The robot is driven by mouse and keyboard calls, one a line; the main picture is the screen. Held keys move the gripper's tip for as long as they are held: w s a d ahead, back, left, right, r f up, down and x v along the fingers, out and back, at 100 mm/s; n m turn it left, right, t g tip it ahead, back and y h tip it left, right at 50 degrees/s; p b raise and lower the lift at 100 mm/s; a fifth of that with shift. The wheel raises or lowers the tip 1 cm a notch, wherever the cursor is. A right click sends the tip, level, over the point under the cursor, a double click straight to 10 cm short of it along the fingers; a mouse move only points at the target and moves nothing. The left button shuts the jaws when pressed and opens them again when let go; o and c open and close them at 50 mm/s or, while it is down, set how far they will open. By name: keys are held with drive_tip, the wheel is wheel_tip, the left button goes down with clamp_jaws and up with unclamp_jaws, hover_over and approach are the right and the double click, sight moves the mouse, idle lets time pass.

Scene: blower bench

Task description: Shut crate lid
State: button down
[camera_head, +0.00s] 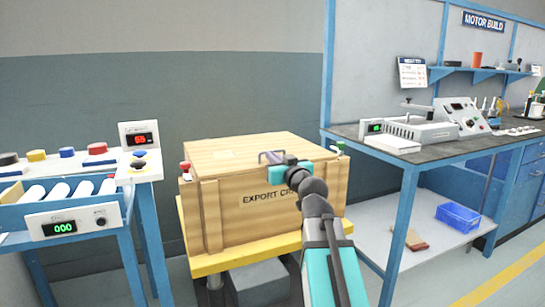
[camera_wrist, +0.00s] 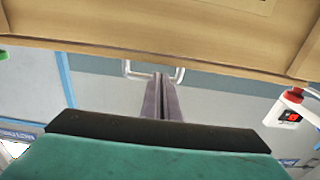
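The wooden export crate (camera_head: 225,215) stands in the middle of the head view. Its lid (camera_head: 250,145) lies flat across the top, with no clear gap at the front edge. A grey U-shaped handle (camera_head: 268,154) sticks out at the lid's front edge; it also shows in the wrist view (camera_wrist: 127,69). My gripper (camera_head: 274,163) is at the handle. In the wrist view my gripper's (camera_wrist: 161,76) fingers are together and overlap the middle of the handle bar. I cannot tell whether they touch it, and no grip on it is visible.
The crate sits on a yellow-topped stand (camera_head: 235,261). A red-knobbed post (camera_head: 185,168) and a green-knobbed one (camera_head: 340,147) flank it. A roller conveyor bench (camera_head: 60,190) stands left, and a blue-framed workbench (camera_head: 460,150) stands close on the right.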

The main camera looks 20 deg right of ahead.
wheel_tip(320, 180, up, 4)
drive_tip(key=p, duration=0.2)
drive_tip(key=s+f+b, duration=0.5)
drive_tip(key=s+b, duration=0.4)
drive_tip(key=b, duration=0.2)
drive_tip(key=shift+s+f, duration=0.15)
drive_tip(key=shift+f, duration=0.05)
idle(0.7)
idle(0.4)
